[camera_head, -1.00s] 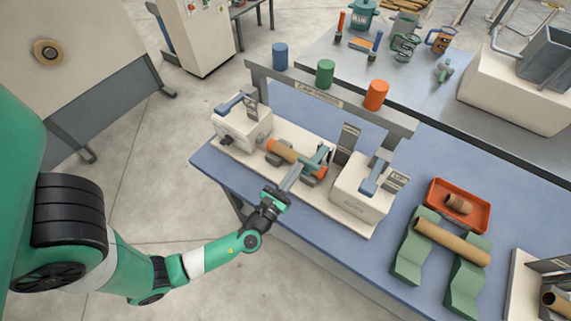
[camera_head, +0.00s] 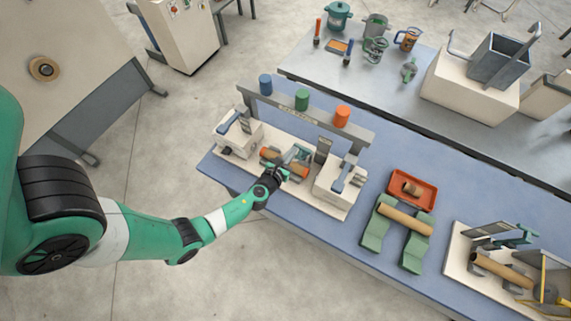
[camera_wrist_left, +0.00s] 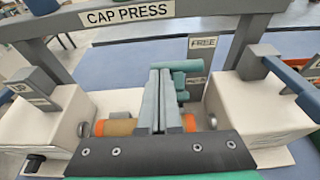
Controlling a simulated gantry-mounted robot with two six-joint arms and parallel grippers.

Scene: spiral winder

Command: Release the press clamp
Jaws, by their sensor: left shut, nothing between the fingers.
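The cap press stands on the blue table, with a brown tube (camera_head: 270,155) having orange ends lying across its middle. The teal press clamp (camera_head: 303,153) sits over the tube; it also shows in the left wrist view (camera_wrist_left: 186,75). My left gripper (camera_head: 287,160) is above the tube, just left of the clamp. In the left wrist view its fingers (camera_wrist_left: 160,72) are together and empty, beside the clamp and partly covering the tube. I cannot tell whether they touch the clamp. A plate marked FREE (camera_wrist_left: 203,43) stands behind the clamp. My right gripper is not in view.
White blocks with grey-blue levers stand left (camera_head: 240,138) and right (camera_head: 335,185) of the tube; labels reading UP show there. A grey crossbar (camera_head: 303,110) bears blue, green and orange cylinders behind. Green V-rests (camera_head: 372,232) with a tube and a red tray (camera_head: 412,172) stand right.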

